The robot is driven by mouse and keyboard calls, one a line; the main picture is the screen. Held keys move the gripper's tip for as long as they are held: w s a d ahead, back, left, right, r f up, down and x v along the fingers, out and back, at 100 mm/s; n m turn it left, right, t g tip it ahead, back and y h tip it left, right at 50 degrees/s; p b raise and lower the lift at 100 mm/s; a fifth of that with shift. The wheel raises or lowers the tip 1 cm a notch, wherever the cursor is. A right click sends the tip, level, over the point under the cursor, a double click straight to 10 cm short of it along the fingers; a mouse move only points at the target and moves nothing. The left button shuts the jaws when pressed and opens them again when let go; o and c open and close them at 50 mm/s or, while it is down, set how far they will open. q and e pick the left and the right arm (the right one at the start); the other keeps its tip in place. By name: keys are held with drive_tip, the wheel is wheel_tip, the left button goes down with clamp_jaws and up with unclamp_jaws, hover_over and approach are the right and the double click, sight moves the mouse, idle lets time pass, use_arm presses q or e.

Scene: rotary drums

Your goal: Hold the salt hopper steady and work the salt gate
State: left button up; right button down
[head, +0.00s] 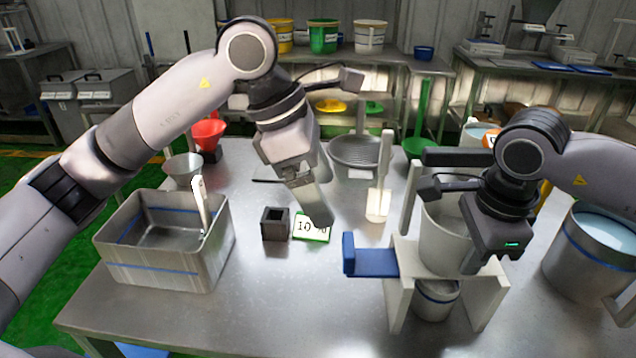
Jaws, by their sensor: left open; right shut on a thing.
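The salt hopper (442,238), a pale grey tub, sits in a white stand (400,300) at the right of the table. The salt gate (372,262), a blue slide with an upright end plate, sticks out from the stand's left side. My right gripper (472,262) is at the hopper's right front and is shut on its wall; the fingertips are mostly hidden. My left gripper (320,218) is open and empty, pointing down near a number card (311,231), left of the gate and apart from it. A small metal pot (436,301) stands under the hopper.
A metal bin (155,272) with a white scoop in it stands at the left. A dark square block (275,224) is beside the card. A white upright paddle (379,205) and a round grey sieve (358,152) stand behind. A large drum (590,255) is at the right.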

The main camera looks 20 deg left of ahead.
use_arm(q)
drive_tip(key=shift+f, duration=0.15)
drive_tip(key=c, duration=0.8)
drive_tip(key=shift+s+a+f, duration=0.1)
drive_tip(key=shift+a+f, duration=0.05)
drive_tip(key=shift+a, duration=0.15)
drive_tip(key=c, duration=0.5)
drive_tip(key=s+a+f+h, duration=0.1)
drive_tip(key=a, duration=0.1)
drive_tip(key=a+h, duration=0.1)
drive_tip(key=a, duration=0.2)
drive_tip(key=s+a+f+t+h, duration=0.1)
drive_tip(key=a+h, duration=0.1)
drive_tip(key=a, duration=0.1)
drive_tip(key=shift+s+f, duration=0.3)
clamp_jaws()
approach(343, 250)
drive_tip(key=shift+t, duration=0.3)
drive_tip(key=shift+a+f+x, duration=0.15)
drive_tip(key=shift+x, duration=1.4)
drive_tip(key=shift+a+f+x, duration=0.1)
drive_tip(key=shift+a+x, duration=0.05)
drive_tip(key=shift+x, duration=1.45)
